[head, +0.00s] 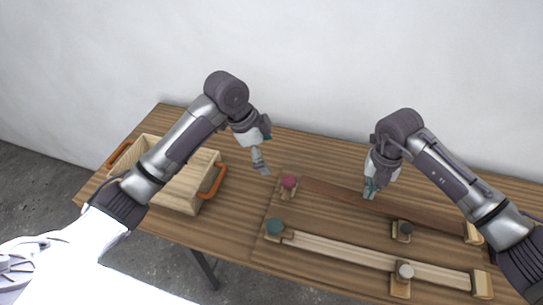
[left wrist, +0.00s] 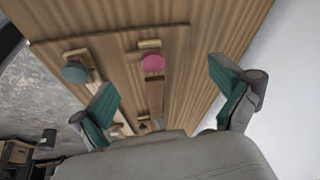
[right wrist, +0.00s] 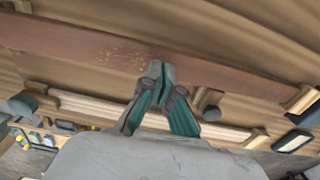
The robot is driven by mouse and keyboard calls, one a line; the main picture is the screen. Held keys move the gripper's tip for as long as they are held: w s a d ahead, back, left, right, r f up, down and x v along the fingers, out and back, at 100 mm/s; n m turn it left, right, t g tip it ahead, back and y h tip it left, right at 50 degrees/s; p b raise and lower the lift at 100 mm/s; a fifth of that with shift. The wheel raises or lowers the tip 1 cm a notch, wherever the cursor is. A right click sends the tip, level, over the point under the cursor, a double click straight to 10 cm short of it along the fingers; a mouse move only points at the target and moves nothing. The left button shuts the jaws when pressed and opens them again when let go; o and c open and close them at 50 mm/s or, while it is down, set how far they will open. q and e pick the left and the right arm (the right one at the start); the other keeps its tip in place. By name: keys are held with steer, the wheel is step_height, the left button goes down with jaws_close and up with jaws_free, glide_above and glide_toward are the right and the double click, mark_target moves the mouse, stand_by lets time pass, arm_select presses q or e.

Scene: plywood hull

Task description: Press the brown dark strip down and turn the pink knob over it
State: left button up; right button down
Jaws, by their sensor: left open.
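The brown dark strip (head: 325,188) lies along the board, its left end beside the pink knob (head: 289,182) and its right end near a pale end block (head: 473,233). The pink knob (left wrist: 153,62) sits on a wooden block at the strip's end in the left wrist view. My left gripper (head: 262,169) is open and empty, above the table just left of the pink knob. My right gripper (head: 370,190) has its fingertips together at the strip's middle. In the right wrist view the tips (right wrist: 160,68) overlap the strip (right wrist: 90,45); firm contact cannot be told.
A pale strip (head: 340,249) lies in front, with a teal knob (head: 275,227) at its left and a grey knob (head: 405,271) near it. A dark knob (head: 404,228) stands before the brown strip. A wooden crate (head: 183,198) with orange handles stands left.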

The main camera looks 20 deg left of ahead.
mark_target(288, 184)
arm_select(q)
steer(key=shift+g+h, duration=0.4)
steer(key=shift+g, duration=0.1)
steer(key=x, duration=0.4)
steer(key=s+d+x, duration=0.1)
steer(key=x, duration=0.2)
steer(key=s+d+x, duration=0.1)
steer(key=x, duration=0.3)
steer(key=shift+w+d, duration=0.1)
steer(key=shift+d, duration=0.05)
steer(key=c, duration=1.1)
arm_select(e)
steer(key=shift+f, duration=0.1)
steer(key=shift+f, duration=0.65)
steer(key=shift+f, duration=0.2)
